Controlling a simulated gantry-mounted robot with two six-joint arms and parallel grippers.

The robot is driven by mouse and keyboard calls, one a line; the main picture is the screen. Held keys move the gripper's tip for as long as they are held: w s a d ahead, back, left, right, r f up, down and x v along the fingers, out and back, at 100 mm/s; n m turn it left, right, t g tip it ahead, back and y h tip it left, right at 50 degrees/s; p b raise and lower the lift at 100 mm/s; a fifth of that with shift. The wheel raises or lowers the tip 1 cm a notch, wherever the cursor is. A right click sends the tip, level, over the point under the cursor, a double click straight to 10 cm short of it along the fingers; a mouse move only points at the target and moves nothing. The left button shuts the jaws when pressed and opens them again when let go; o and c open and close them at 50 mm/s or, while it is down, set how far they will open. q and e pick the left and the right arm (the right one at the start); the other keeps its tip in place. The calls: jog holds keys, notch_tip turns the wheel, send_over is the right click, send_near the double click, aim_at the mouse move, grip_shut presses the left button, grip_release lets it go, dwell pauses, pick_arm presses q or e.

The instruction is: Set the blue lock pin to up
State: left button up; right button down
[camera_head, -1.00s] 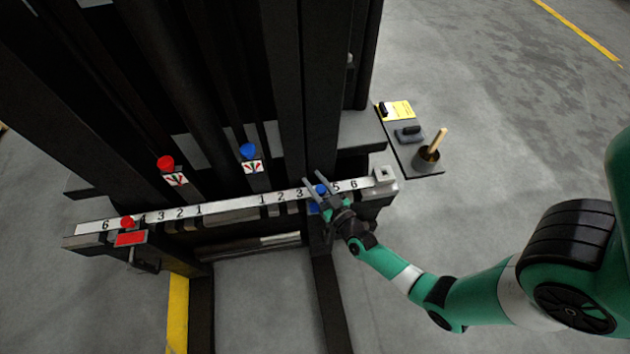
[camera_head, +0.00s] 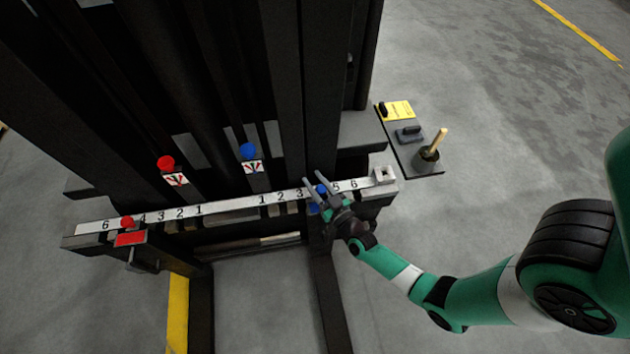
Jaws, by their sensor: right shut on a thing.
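The blue lock pin (camera_head: 320,189) sits on the numbered white bar (camera_head: 235,204), between the 3 and the right-hand numbers. My right gripper (camera_head: 318,186) is at the pin, with its fingers on either side of it, shut on it. The gripper hides part of the pin and of the blue plate (camera_head: 313,208) below it. Whether the pin is raised or lowered is hard to tell. My left gripper is not in view.
A red lock pin (camera_head: 127,222) with a red plate (camera_head: 130,239) is at the bar's left. A red knob (camera_head: 166,163) and a blue knob (camera_head: 248,151) stand behind the bar. Dark uprights (camera_head: 285,80) stand behind.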

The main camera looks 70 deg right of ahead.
jog(key=shift+r, duration=0.1)
notch_tip(320, 180, up, 4)
jog(key=p, duration=0.3)
jog(key=shift+f+p, duration=0.25)
jog(key=shift+p, duration=0.1)
jog(key=shift+c, duration=2.2)
grip_release()
jog(key=shift+f, duration=0.1)
